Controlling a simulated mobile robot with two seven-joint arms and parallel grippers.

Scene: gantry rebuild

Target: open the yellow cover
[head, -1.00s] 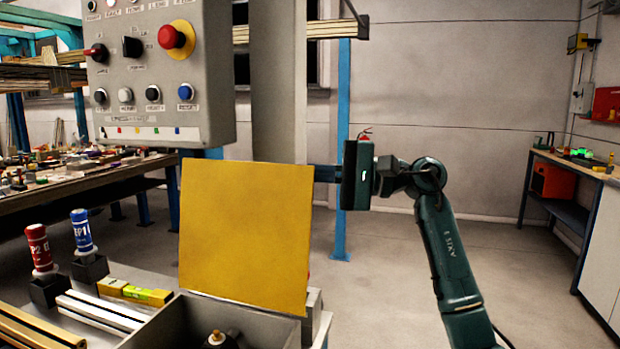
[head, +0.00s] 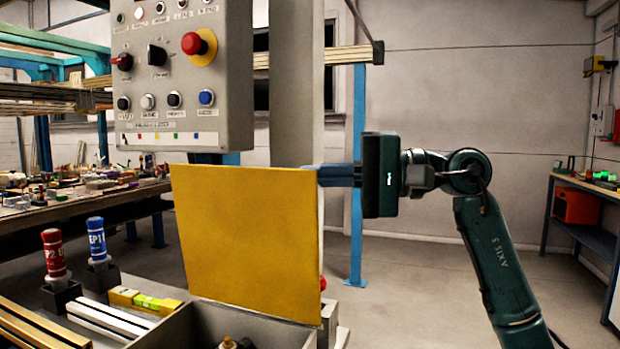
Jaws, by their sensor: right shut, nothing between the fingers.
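The yellow cover (head: 245,240) stands upright along the back edge of an open grey box (head: 262,329). A dark fitting (head: 229,343) shows inside the box at the bottom of the view. My right gripper (head: 322,175) comes in from the right, with its dark fingers at the upper right edge of the cover. The fingers are shut with nothing between them, and their tips are partly hidden at the cover's edge. I cannot tell whether they touch it. My left gripper is not in view.
A grey control panel (head: 183,104) with knobs and a red button hangs just above the cover. Red (head: 54,254) and blue (head: 97,241) bottles stand in holders left of the box, near metal rails and a yellow level (head: 145,301). Open floor lies to the right.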

